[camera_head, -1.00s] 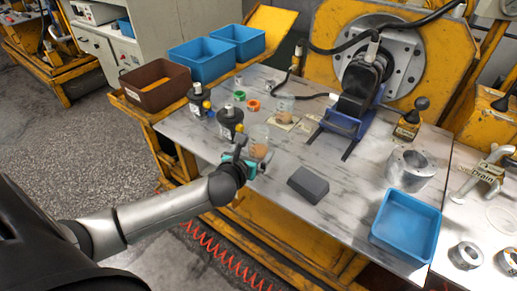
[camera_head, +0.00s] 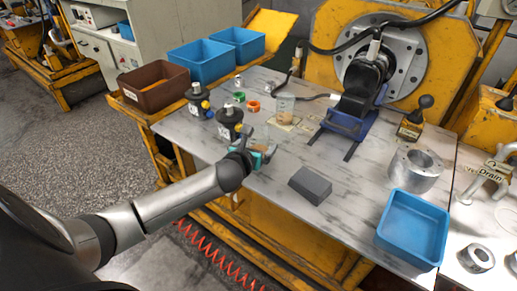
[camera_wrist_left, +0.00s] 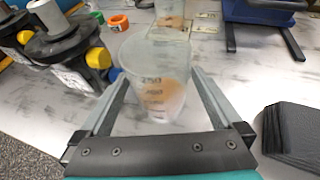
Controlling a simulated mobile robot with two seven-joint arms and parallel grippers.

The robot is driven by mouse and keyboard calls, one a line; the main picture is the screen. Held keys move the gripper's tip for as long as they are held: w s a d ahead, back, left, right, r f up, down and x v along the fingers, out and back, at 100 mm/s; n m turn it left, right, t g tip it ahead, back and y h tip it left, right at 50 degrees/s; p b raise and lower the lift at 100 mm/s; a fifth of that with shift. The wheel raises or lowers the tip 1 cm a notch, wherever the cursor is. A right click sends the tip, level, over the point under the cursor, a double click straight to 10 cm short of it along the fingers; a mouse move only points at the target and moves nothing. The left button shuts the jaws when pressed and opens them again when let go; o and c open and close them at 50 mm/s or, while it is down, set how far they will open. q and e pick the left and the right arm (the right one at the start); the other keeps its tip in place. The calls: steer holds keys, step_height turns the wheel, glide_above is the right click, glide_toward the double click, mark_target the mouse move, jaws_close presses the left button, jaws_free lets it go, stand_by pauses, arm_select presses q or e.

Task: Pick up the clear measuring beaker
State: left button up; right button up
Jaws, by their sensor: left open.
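A clear measuring beaker (camera_wrist_left: 157,68) with printed volume marks and an orange-brown patch showing through it stands upright on the metal table in the left wrist view. My left gripper (camera_head: 264,152) is open, with its two fingers on either side of this beaker; I cannot tell whether they touch it. In the head view the gripper hides much of this beaker. A second clear beaker (camera_head: 284,105) stands farther back and also shows at the top of the left wrist view (camera_wrist_left: 170,12). My right gripper is not in view.
Black cylindrical parts (camera_head: 229,124) stand left of the gripper. A dark grey block (camera_head: 310,185) lies to the right, and a blue bin (camera_head: 413,226) sits farther right. A green ring (camera_head: 239,97) and an orange ring (camera_head: 254,105) lie behind. The table between block and motor is clear.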

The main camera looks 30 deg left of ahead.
arm_select(q)
steer(key=shift+w+f, duration=0.1)
steer(key=shift+w, duration=0.1)
steer(key=c, duration=1.3)
steer(key=shift+c, duration=0.2)
